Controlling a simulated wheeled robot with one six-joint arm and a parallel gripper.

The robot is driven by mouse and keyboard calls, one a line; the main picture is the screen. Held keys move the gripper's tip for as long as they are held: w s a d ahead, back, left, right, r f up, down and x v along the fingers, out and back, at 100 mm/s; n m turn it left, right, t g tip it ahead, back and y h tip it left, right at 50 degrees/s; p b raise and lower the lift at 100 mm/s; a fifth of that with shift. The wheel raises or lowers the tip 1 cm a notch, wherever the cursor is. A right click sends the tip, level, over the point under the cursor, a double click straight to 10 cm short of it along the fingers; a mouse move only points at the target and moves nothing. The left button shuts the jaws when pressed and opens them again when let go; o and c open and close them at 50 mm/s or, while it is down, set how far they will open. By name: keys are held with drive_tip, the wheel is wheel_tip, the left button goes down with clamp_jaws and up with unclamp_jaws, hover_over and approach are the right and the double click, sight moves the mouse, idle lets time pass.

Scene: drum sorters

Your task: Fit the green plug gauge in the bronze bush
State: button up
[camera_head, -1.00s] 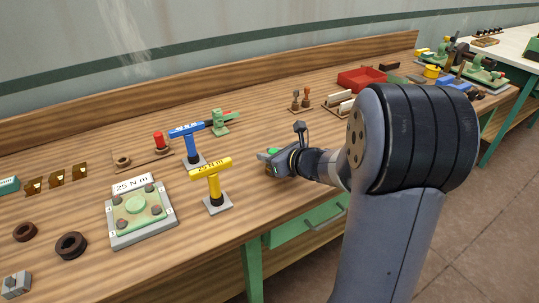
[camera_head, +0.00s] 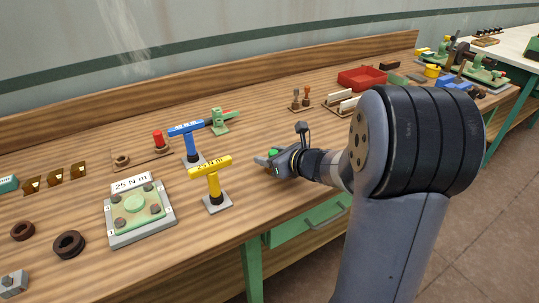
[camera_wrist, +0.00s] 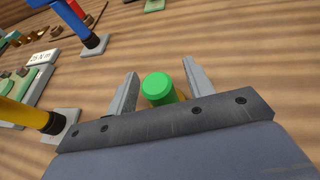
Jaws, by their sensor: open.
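The green plug gauge shows in the wrist view as a bright green round cap (camera_wrist: 158,88) with a yellowish part just below and to its right. It stands between the two grey fingers of my gripper (camera_wrist: 160,90), with a visible gap at the left finger. My gripper (camera_head: 266,160) is open around it, low over the bench. In the head view only a bit of green (camera_head: 274,153) shows at the fingers. I cannot tell whether the yellowish part is the gauge's body or a bush. A brownish ring (camera_head: 122,160) on a wooden board may be the bronze bush.
A yellow T-handle tool (camera_head: 212,180) and a blue one (camera_head: 187,145) stand upright left of my gripper. A red-topped piece (camera_head: 158,139) is on the board behind. A green-and-grey plate (camera_head: 140,215) lies further left. Bare bench top (camera_head: 265,205) lies in front of my gripper.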

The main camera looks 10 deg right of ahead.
drive_tip(key=v, duration=1)
drive_tip(key=shift+s+d, duration=0.1)
drive_tip(key=shift+s, duration=0.05)
drive_tip(key=x, duration=1)
drive_tip(key=shift+a, duration=0.2)
drive_tip(key=shift+w+a, duration=0.1)
drive_tip(key=shift+w, duration=0.35)
drive_tip(key=shift+s+r+p, duration=0.1)
drive_tip(key=shift+r+p, duration=0.25)
drive_tip(key=shift+p, duration=0.2)
drive_tip(key=shift+f, duration=0.15)
